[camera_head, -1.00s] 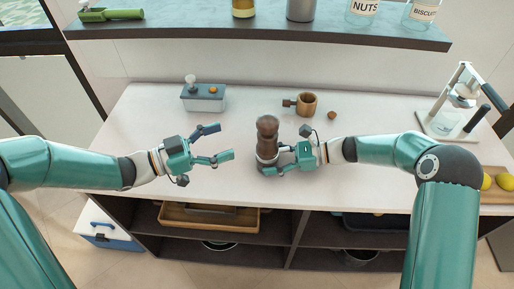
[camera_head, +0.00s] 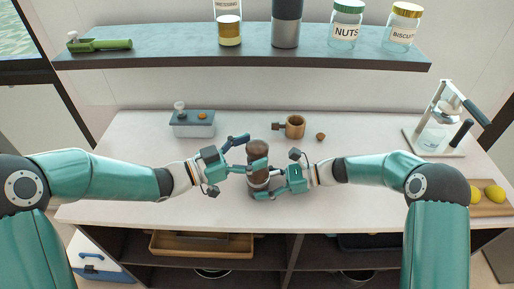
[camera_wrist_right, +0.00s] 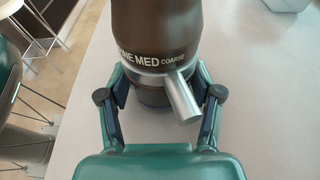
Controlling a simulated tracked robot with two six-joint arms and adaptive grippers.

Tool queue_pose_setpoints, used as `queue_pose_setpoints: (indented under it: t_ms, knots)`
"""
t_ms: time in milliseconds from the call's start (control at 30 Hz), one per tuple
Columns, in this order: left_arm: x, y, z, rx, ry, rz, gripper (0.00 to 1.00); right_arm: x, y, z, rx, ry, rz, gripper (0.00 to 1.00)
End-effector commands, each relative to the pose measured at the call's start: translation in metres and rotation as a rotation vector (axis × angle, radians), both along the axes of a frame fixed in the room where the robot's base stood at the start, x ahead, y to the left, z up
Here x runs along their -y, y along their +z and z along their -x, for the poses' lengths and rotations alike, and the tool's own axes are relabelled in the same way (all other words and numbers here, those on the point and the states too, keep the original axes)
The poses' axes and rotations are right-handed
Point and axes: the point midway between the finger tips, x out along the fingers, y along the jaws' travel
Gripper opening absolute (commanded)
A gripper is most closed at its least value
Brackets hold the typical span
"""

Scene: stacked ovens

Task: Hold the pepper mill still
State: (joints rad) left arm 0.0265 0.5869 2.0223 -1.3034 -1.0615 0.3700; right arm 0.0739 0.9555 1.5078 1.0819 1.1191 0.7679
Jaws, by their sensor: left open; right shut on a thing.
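The pepper mill (camera_head: 258,148) is dark brown with a rounded top and stands upright on the white counter (camera_head: 350,205). In the right wrist view the mill (camera_wrist_right: 155,25) shows the words MED and COARSE above a metal band with a short metal spout or lever. My right gripper (camera_head: 264,186) is shut on the lower part of the mill from the right, and its fingers (camera_wrist_right: 158,85) lie on both sides of it. My left gripper (camera_head: 250,152) is open at the upper part of the mill, its fingers spread; I cannot tell whether they touch it.
A blue-grey box (camera_head: 192,125) with a knob stands behind to the left. A glass press (camera_head: 437,130) and a board with yellow fruit (camera_head: 494,194) are at the right. A shelf (camera_head: 240,52) hangs above.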

Motion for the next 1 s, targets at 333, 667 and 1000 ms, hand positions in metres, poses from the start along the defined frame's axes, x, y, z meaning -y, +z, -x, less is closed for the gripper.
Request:
queue_pose_setpoints:
  t_ms: [333, 667, 1000]
  knots:
    - [0.0147, 0.0003, -0.008, 0.0, 0.001, 0.0, 0.81, 0.0002, 0.0002, -0.0003, 0.0, -0.001, 0.0, 0.14]
    - [0.0142, 0.0001, -0.0078, 0.0, 0.001, 0.0, 0.5, 0.0002, 0.0002, -0.0002, 0.0, -0.001, 0.0, 0.14]
    - [0.0139, 0.0001, -0.0082, 0.0, -0.004, 0.0, 0.2, 0.0, 0.0002, 0.0001, 0.002, 0.002, 0.0, 0.14]
